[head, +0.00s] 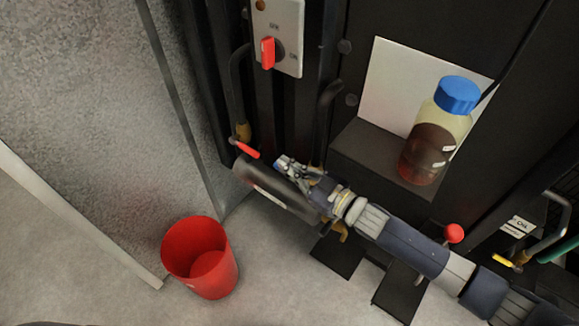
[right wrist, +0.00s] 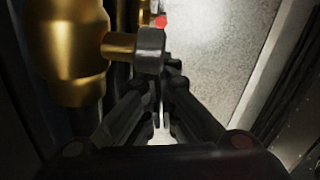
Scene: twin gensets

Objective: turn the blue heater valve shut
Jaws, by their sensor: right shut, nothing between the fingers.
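I cannot make out a blue valve handle in either view. In the right wrist view a brass valve body (right wrist: 70,40) stands at the left, with a short stem ending in a grey round cap (right wrist: 150,48). My right gripper (right wrist: 160,118) is shut and empty, its fingertips just below and beside that cap; I cannot tell whether they touch it. In the head view my right gripper (head: 283,162) lies over a dark cylinder (head: 270,187), which it partly hides. A red lever (head: 247,149) on a brass fitting sits just left of the fingertips. My left gripper is out of view.
A red bucket (head: 201,258) stands on the floor at lower left. A bottle with a blue cap (head: 458,95) and dark liquid sits on a black ledge. A red rotary switch (head: 268,53) is on a panel above. Black hoses run close to the gripper.

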